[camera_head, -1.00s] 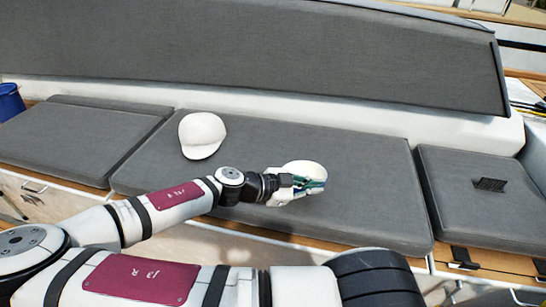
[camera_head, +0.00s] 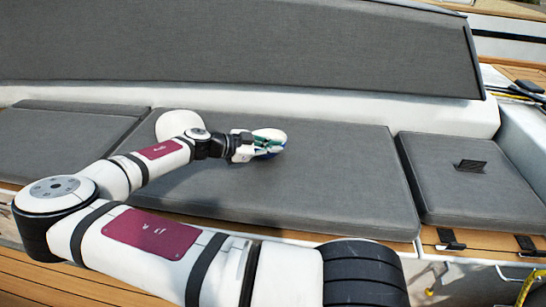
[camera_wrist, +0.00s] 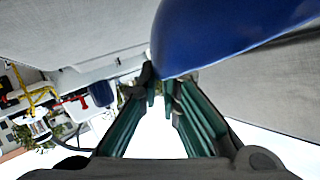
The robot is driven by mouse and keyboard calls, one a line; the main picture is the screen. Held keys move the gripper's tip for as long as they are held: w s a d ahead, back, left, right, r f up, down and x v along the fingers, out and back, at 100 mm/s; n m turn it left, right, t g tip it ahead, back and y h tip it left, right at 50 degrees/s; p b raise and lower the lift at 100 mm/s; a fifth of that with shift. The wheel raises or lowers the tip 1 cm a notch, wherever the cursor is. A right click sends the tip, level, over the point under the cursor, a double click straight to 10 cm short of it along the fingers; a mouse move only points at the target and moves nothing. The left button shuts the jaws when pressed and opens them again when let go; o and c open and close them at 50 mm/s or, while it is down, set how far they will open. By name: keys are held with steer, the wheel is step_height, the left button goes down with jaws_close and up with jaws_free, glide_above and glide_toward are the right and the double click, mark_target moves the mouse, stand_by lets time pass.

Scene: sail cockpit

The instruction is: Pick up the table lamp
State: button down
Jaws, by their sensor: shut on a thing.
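A white, cap-like thing (camera_head: 172,122) lies on the long cushion (camera_head: 340,185) to the left, partly behind my arm. A small dark item (camera_head: 471,165) is on the right cushion (camera_head: 470,195). The padded backrest (camera_head: 240,50) rises behind. The long cushion's right half is clear.

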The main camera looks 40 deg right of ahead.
mark_target(273, 154)
step_height(273, 154, down, 4)
steer(key=shift+r, duration=0.25)
steer(key=c, duration=1.8)
jaws_free()
steer(key=shift+a, duration=0.1)
